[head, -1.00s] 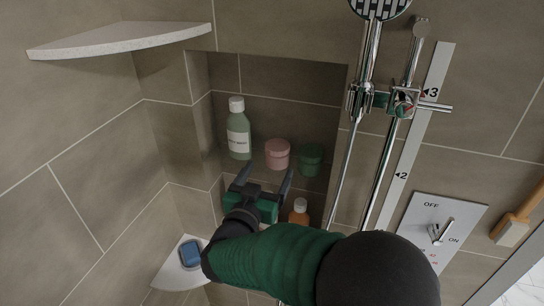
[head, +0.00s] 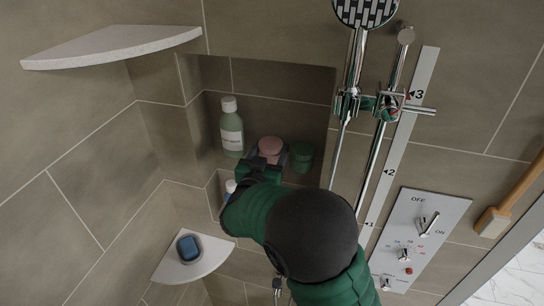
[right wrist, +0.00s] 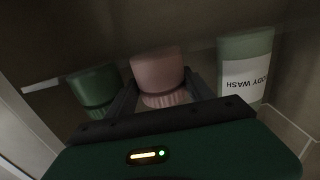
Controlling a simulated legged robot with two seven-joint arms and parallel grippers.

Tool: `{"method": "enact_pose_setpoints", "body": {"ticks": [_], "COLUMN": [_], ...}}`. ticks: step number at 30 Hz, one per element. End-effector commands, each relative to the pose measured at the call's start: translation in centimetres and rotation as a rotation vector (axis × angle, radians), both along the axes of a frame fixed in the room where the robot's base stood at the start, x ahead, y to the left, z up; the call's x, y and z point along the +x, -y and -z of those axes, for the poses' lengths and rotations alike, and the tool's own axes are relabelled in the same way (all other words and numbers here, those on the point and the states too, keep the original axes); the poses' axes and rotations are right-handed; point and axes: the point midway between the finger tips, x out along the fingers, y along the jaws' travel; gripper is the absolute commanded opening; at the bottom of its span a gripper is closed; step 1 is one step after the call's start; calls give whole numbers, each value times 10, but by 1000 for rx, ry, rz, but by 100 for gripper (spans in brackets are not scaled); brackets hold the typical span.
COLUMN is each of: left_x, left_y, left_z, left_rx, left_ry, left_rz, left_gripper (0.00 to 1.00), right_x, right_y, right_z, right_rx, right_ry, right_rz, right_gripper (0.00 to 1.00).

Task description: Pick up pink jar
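The pink jar (head: 270,147) stands on the floor of the wall niche, partly hidden behind my right gripper (head: 266,158) in the head view. In the right wrist view, which is upside down, the pink jar (right wrist: 158,74) lies between the two dark fingers of my right gripper (right wrist: 161,82). One finger is on each side of it, and the fingers look apart; whether they touch the jar is hard to tell. My left gripper is not in view.
A green jar (head: 301,156) stands close to the right of the pink jar, and a body wash bottle (head: 232,132) to its left. A lower niche holds a partly hidden bottle (head: 230,186). Chrome shower rails (head: 372,160) are on the right. A corner shelf (head: 206,258) holds blue soap (head: 189,247).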

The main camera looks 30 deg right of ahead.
Motion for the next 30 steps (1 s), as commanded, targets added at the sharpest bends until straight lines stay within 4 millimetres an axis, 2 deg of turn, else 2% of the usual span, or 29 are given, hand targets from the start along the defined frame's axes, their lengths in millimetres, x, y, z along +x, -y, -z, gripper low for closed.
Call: {"method": "enact_pose_setpoints", "body": {"ticks": [2, 12, 22, 26, 30], "left_x": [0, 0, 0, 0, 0], "left_y": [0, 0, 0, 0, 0], "left_z": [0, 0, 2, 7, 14], "left_rx": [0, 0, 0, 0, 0], "left_ry": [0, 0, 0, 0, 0], "left_rz": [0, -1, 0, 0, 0], "left_gripper": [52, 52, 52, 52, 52], "right_x": [0, 1, 0, 1, 1], "right_y": [0, 0, 0, 0, 0], "right_z": [0, 0, -4, -15, -35], "right_rx": [0, 0, 0, 1, 1], "right_ry": [0, 0, 3, 6, 7], "right_rz": [0, 1, 1, 1, 0], "right_gripper": [48, 4, 3, 3, 3]}}
